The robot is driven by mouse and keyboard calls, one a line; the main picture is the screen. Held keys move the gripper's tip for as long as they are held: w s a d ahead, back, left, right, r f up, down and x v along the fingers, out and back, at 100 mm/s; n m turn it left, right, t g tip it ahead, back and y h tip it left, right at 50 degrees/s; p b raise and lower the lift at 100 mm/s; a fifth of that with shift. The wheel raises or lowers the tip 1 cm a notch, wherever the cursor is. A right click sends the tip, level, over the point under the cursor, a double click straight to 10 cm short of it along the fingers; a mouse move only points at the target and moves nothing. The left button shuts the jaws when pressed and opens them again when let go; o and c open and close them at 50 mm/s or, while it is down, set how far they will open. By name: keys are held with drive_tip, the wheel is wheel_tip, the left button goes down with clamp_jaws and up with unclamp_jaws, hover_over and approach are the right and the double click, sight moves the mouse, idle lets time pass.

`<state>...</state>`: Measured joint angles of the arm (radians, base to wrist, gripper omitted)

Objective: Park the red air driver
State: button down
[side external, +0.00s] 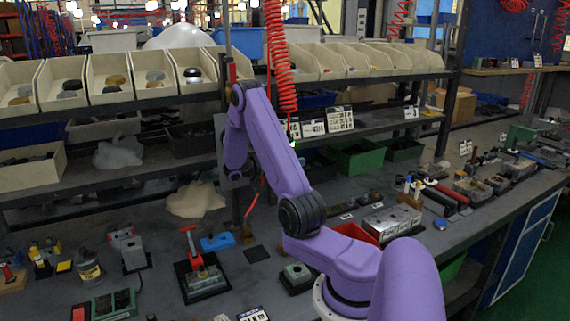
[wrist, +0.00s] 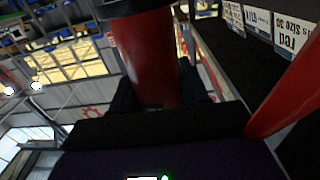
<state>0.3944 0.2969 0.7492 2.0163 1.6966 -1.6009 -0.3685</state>
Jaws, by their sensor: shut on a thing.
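The red air driver (wrist: 155,60) fills the upper middle of the wrist view as a red cylinder with a dark collar across its upper part. My gripper (wrist: 160,95) is shut on it, with dark fingers on either side of the red body. The driver's far end runs out of the picture. In the side view a slim red piece (side external: 232,72) shows above my arm's upper bend; I cannot tell if it is the driver. My fingers are not clear in that view. I cannot make out a parking holder.
A red coiled hose (side external: 278,50) hangs beside my arm. Cream bins (side external: 108,75) line the upper shelf, with a dark post (side external: 228,35) in front. Printed labels (wrist: 292,33) sit near the wrist. A red-handled valve block (side external: 200,275) and other parts crowd the bench.

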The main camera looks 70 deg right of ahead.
drive_tip(key=w+d+r+n+t+h, duration=0.3)
drive_tip(key=d+r+t, duration=0.1)
drive_tip(key=d, duration=0.2)
drive_tip(key=shift+d, duration=0.25)
drive_tip(key=shift+w, duration=0.15)
idle(0.3)
